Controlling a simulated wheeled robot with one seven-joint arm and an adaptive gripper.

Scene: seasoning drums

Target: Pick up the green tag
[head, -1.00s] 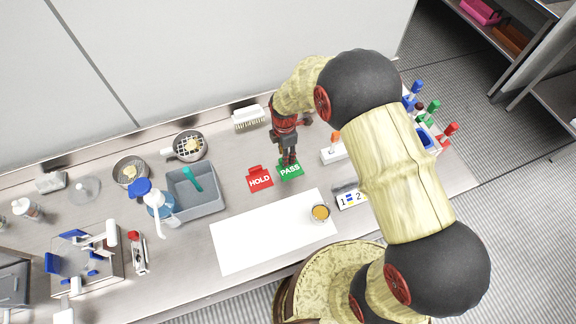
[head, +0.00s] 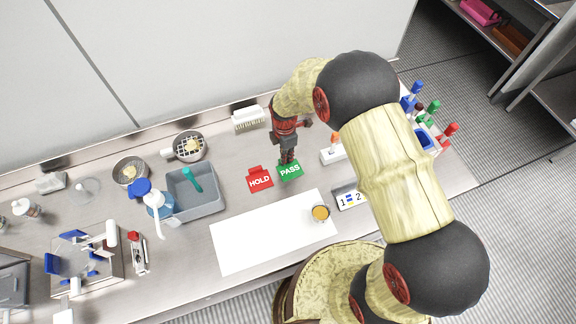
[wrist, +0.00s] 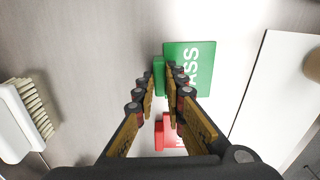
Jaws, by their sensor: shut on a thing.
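The green tag (head: 290,171) with white PASS lettering is on the steel table, just right of the red HOLD tag (head: 260,179). My gripper (head: 288,159) reaches down from above at the tag's back edge. In the wrist view the green tag (wrist: 203,62) lies ahead of the fingers, with its small raised part (wrist: 158,76) at the fingertips (wrist: 164,72). My gripper is shut on this part. The red tag (wrist: 180,138) shows partly behind the fingers.
A white mat (head: 262,240) with a small amber cup (head: 320,212) lies in front. A grey bin (head: 195,203) stands left. A white brush (head: 248,119) is at the back wall. A numbered block (head: 350,199) and a white block (head: 332,155) are to the right.

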